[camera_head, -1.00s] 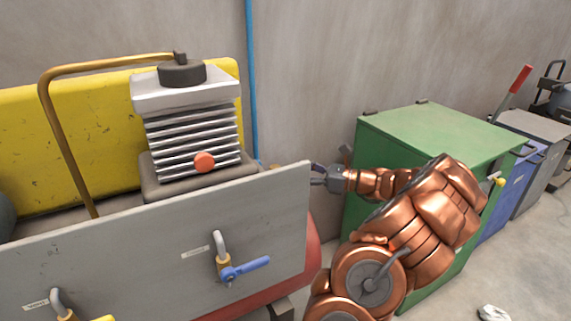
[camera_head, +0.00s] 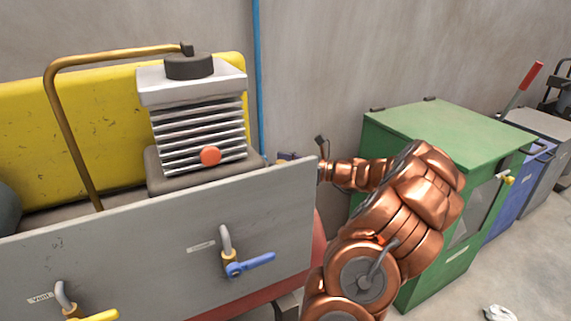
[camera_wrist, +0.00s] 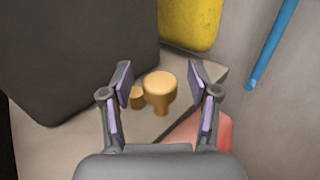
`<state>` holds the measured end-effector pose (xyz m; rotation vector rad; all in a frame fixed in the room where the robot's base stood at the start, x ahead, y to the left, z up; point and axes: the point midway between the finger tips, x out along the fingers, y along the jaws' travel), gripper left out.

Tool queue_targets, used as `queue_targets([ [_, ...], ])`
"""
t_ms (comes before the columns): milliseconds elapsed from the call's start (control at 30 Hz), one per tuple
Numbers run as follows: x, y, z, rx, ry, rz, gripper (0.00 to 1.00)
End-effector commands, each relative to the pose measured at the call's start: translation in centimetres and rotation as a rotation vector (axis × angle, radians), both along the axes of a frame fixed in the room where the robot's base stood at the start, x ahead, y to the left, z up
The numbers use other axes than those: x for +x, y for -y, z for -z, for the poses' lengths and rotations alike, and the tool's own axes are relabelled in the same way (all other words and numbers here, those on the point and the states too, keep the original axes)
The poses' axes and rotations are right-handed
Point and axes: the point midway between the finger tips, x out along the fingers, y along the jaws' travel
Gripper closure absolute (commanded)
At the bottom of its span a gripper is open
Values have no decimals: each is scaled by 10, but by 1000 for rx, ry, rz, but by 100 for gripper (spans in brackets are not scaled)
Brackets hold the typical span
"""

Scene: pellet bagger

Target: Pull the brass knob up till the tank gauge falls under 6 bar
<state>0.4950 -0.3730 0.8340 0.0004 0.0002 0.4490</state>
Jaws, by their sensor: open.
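The brass knob (camera_wrist: 160,88) stands on a grey ledge in the wrist view, with a round flared top on a narrower stem. My gripper (camera_wrist: 160,90) is open, its two purple-padded fingers on either side of the knob in the picture and apart from it. Whether the fingers are level with the knob I cannot tell. In the head view my gripper (camera_head: 286,157) is at the right end of the grey panel, mostly hidden behind it, and the knob is hidden there. I cannot see a tank gauge in either view.
A smaller brass piece (camera_wrist: 137,97) sits just left of the knob, close to the left finger. The finned compressor block (camera_head: 200,125) stands left of my gripper. The grey panel (camera_head: 150,250) has valves with blue (camera_head: 252,264) and yellow handles. A green cabinet (camera_head: 440,130) stands right.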

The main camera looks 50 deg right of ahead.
Motion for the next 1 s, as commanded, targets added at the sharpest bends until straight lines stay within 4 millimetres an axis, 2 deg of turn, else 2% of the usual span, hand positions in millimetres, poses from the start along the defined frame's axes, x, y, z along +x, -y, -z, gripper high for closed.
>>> queue_targets([
  [133,0,0,0,0,0,0,41],
  [700,0,0,0,0,0,-1,100],
  [1000,0,0,-4,-1,0,0,100],
])
